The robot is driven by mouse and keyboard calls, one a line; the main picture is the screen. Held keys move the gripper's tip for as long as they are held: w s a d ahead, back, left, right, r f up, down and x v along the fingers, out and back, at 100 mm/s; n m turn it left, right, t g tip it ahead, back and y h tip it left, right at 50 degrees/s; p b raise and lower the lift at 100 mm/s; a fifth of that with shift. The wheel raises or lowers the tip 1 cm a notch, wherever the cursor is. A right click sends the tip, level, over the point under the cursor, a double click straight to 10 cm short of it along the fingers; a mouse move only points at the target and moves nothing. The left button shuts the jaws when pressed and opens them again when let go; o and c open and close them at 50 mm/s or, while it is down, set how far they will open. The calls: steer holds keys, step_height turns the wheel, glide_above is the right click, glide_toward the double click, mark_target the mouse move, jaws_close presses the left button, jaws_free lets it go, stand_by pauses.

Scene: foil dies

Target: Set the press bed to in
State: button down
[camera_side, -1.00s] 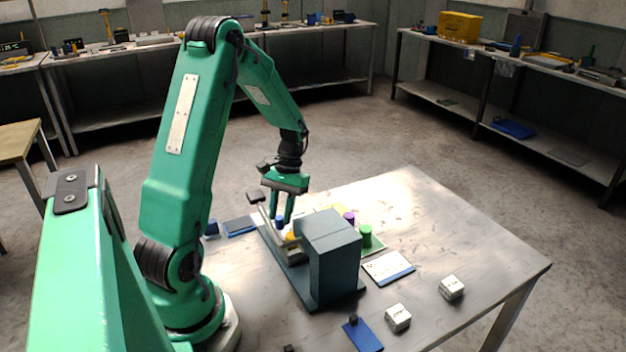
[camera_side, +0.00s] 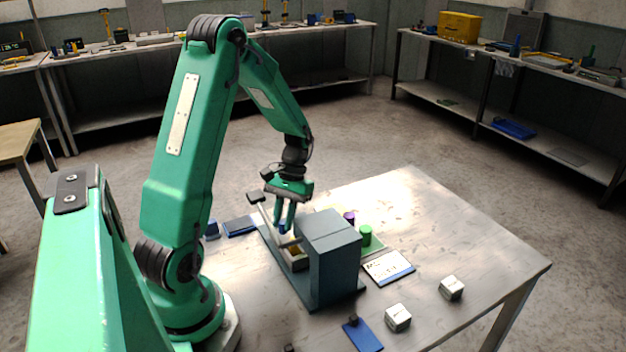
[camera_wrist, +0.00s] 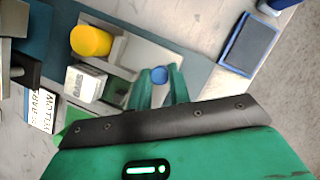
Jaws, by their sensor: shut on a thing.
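The press (camera_side: 330,255) is a dark blue-grey block on a flat base on the table. Its pale bed (camera_wrist: 132,48) shows in the wrist view, with a yellow cylinder (camera_wrist: 92,40) and a white lettered block (camera_wrist: 84,82) at it. A small blue knob (camera_wrist: 160,75) sits between my fingertips. My gripper (camera_side: 286,222) is low beside the press, shut on the blue knob (camera_side: 283,228); it also shows in the wrist view (camera_wrist: 161,82). The press body hides part of the bed in the side view, so I cannot tell exactly how far in it sits.
Green (camera_side: 365,236) and purple (camera_side: 349,217) cylinders stand behind the press. Another blue pad (camera_side: 240,226) lies left.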

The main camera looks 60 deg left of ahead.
steer(key=shift+y, duration=0.4)
steer(key=shift+d, duration=2.95)
steer(key=c, duration=1.6)
jaws_free()
steer(key=shift+w+a+r, duration=0.1)
steer(key=shift+w+r, duration=0.1)
steer(key=shift+r, duration=0.25)
steer(key=shift+v, duration=3.4)
steer(key=shift+r, duration=0.1)
